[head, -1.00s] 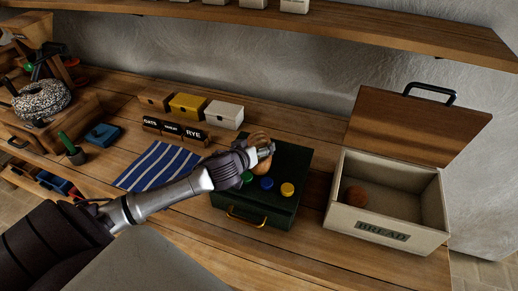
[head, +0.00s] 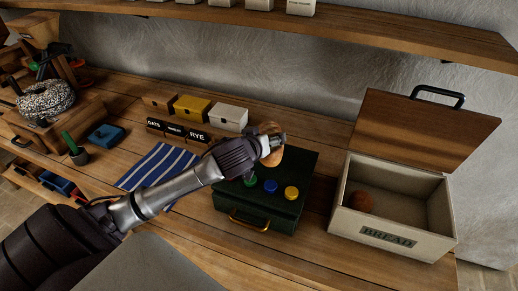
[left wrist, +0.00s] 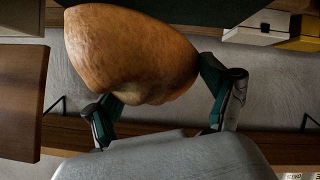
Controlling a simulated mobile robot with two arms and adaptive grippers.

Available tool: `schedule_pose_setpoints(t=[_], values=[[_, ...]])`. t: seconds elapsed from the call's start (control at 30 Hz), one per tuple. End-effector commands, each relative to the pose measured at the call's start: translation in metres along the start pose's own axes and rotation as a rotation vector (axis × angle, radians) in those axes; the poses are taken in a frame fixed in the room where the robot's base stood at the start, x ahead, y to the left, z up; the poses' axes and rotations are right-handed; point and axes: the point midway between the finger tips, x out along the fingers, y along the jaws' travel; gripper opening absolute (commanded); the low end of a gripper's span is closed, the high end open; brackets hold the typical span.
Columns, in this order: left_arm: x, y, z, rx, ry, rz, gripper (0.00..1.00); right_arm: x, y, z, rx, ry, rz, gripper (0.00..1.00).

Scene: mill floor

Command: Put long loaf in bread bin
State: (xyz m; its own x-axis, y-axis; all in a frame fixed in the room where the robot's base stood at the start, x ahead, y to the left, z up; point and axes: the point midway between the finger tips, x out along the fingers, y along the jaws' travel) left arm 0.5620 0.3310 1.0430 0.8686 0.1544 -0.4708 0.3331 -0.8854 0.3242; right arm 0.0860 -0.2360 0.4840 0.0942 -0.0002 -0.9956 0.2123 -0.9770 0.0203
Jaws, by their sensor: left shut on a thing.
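The long loaf, brown and crusty, is held by my left gripper (head: 272,143). In the head view the loaf (head: 272,158) is partly covered by the fingers, above the dark green box. In the left wrist view the loaf (left wrist: 130,52) fills the upper middle, between the two dark green fingertips (left wrist: 155,95). The bread bin (head: 388,237) is a cream box labelled BREAD, at the right of the bench. Its wooden lid (head: 425,130) stands open at the back. A round brown loaf (head: 360,201) lies inside at the left. My right gripper is not in view.
The dark green box (head: 258,205) with coloured knobs and a brass handle stands left of the bin. Small drawers (head: 228,114) and grain labels are behind it. A striped cloth (head: 160,167) lies to the left. A shelf (head: 330,25) runs overhead.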

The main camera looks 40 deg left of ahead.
Motion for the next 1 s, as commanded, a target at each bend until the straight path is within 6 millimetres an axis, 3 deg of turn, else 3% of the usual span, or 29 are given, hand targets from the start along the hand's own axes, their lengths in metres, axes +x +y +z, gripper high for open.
schedule_pose_setpoints(t=[0.1,0.3,0.5,0.67,0.77,1.0], values=[[-0.002,0.035,-0.007,-0.007,0.006,0.010,0.39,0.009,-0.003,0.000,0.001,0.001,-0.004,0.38],[-0.007,0.080,-0.015,-0.004,0.004,0.006,0.39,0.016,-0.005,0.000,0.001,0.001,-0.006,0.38],[-0.010,0.103,-0.020,-0.001,0.003,0.003,0.39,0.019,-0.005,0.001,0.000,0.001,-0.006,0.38],[-0.012,0.108,-0.020,0.002,0.001,0.002,0.39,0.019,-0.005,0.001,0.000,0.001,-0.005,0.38],[-0.022,0.106,-0.006,0.018,-0.004,0.013,0.39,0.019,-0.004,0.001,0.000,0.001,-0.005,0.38],[-0.087,0.100,0.052,0.072,-0.034,0.095,0.39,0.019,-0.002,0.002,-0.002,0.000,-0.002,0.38]])
